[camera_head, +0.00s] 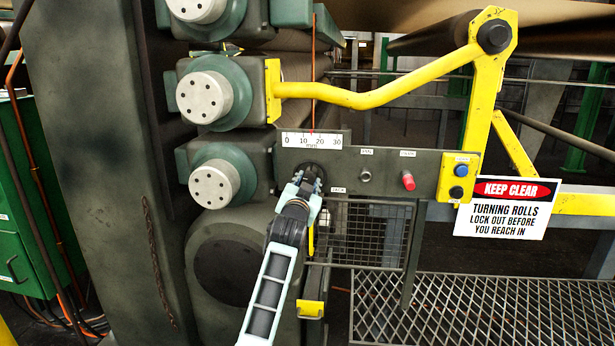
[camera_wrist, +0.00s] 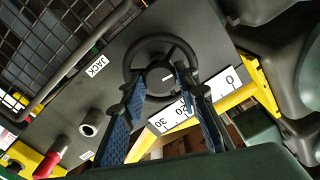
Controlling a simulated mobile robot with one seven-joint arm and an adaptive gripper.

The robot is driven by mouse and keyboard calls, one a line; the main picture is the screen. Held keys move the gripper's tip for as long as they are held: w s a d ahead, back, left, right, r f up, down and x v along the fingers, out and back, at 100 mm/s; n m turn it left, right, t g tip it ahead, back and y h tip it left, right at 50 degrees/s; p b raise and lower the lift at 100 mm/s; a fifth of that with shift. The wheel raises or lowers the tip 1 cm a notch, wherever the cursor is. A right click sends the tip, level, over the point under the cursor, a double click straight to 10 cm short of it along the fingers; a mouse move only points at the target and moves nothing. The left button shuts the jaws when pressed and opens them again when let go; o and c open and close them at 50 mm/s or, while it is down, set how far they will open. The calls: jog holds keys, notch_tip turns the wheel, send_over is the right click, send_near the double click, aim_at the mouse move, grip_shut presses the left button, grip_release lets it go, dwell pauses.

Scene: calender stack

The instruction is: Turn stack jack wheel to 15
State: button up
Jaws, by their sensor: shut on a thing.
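In the head view my gripper (camera_head: 309,182) covers much of the wheel. The white mm scale (camera_head: 311,141) above it reads 0 to 30. A small red pointer stands at its upper edge, between 10 and 20, near the middle of that gap.
The grey panel (camera_head: 380,168) also carries a metal knob (camera_head: 365,175), a red knob (camera_head: 408,181) and a yellow plate with buttons. Grey rolls' end caps (camera_head: 205,97) stand to the left. A yellow arm (camera_head: 370,98) crosses above, and a keep-clear sign (camera_head: 506,207) hangs right.

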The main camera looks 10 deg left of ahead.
jog(key=shift+n+p, duration=0.45)
jog(key=shift+n, duration=0.15)
jog(key=o, duration=1.1)
jog(key=shift+o, duration=0.2)
notch_tip(320, 180, up, 10)
